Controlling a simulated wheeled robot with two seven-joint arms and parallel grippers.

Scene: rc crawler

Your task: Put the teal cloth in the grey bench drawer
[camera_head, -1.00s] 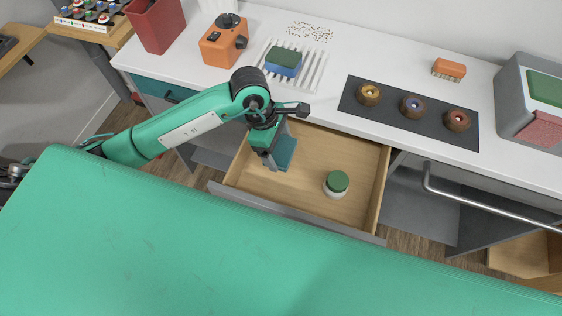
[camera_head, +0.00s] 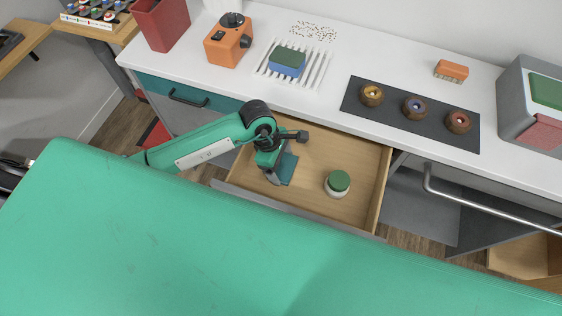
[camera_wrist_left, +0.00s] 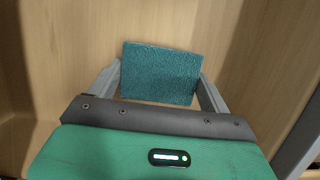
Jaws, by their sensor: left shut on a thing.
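The teal cloth (camera_head: 287,168) is in my left gripper (camera_head: 280,172), inside the open grey bench drawer (camera_head: 310,205). In the left wrist view the cloth (camera_wrist_left: 160,73) spans the space between the two fingers (camera_wrist_left: 158,88), with the drawer's wooden bottom behind it. The gripper is shut on the cloth. I cannot tell whether the cloth touches the drawer bottom. My right gripper is not in view.
A jar with a green lid (camera_head: 338,183) stands in the drawer, right of the cloth. The white bench top (camera_head: 330,95) runs behind the drawer. An open cabinet door with a bar handle (camera_head: 490,205) is at the right.

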